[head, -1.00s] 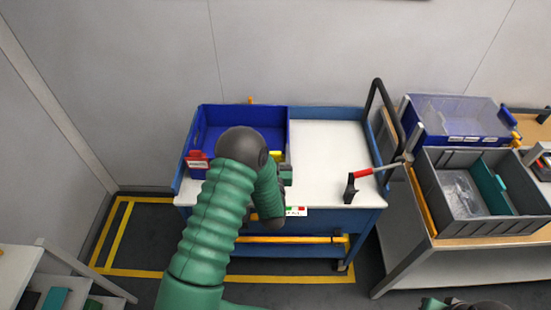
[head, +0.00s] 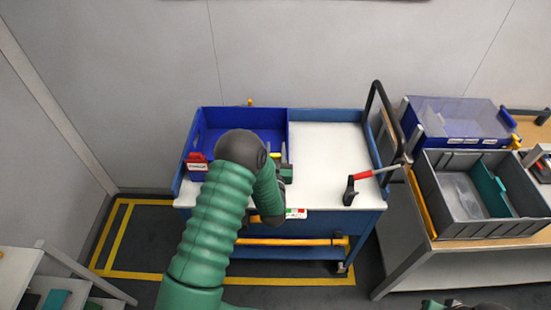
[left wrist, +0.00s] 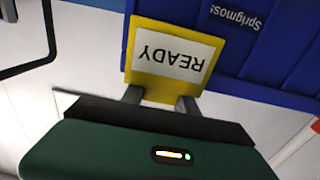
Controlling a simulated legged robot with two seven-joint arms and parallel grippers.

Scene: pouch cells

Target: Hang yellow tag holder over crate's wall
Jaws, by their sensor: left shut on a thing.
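The yellow tag holder (left wrist: 173,62) carries a white card reading READY, upside down in the left wrist view. My left gripper (left wrist: 160,99) is shut on its edge. In the head view the left gripper (head: 284,163) is at the front right corner of the blue crate (head: 196,130), and a small piece of yellow shows beside it. In the left wrist view the holder overlaps the crate's blue wall (left wrist: 255,45). I cannot tell whether it touches or straddles the wall. My left arm hides part of the crate's front.
A red tag holder (head: 197,162) hangs at the crate's front left. A grey crate (head: 455,232) stands on the bench at right.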

